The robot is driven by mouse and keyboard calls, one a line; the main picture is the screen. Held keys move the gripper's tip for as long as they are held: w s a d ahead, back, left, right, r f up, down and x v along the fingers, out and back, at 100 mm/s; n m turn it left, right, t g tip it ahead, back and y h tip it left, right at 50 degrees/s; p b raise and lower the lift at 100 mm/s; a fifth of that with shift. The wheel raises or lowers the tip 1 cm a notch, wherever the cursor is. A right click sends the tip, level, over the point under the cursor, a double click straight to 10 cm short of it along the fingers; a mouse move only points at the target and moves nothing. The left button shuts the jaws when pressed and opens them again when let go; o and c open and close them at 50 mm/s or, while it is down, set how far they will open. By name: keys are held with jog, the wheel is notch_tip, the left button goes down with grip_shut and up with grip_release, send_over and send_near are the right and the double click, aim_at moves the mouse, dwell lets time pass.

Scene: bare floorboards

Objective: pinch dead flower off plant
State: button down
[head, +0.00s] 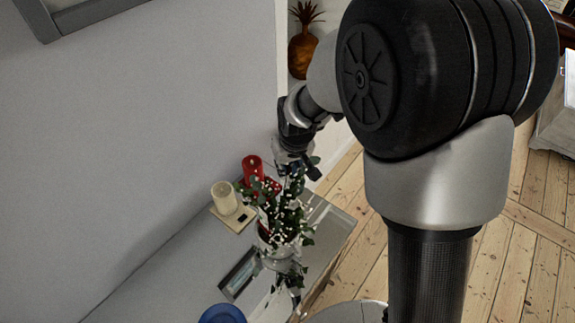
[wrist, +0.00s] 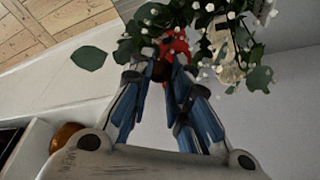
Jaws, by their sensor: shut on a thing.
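My gripper (head: 300,168) is at the top of the plant in the head view. In the wrist view, my gripper (wrist: 160,75) has its two fingertips close together on a small dark brown flower head (wrist: 160,69), which looks like the dead flower. The fingers partly hide it. Whether its stem is still joined to the plant cannot be told.
A picture frame (head: 240,273) and a blue dish (head: 222,314) are on the table (head: 180,285). The wall is close on the left; floorboards (head: 350,262) lie right.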

jog(key=shift+r+p, duration=1.85)
jog(key=shift+r, duration=0.95)
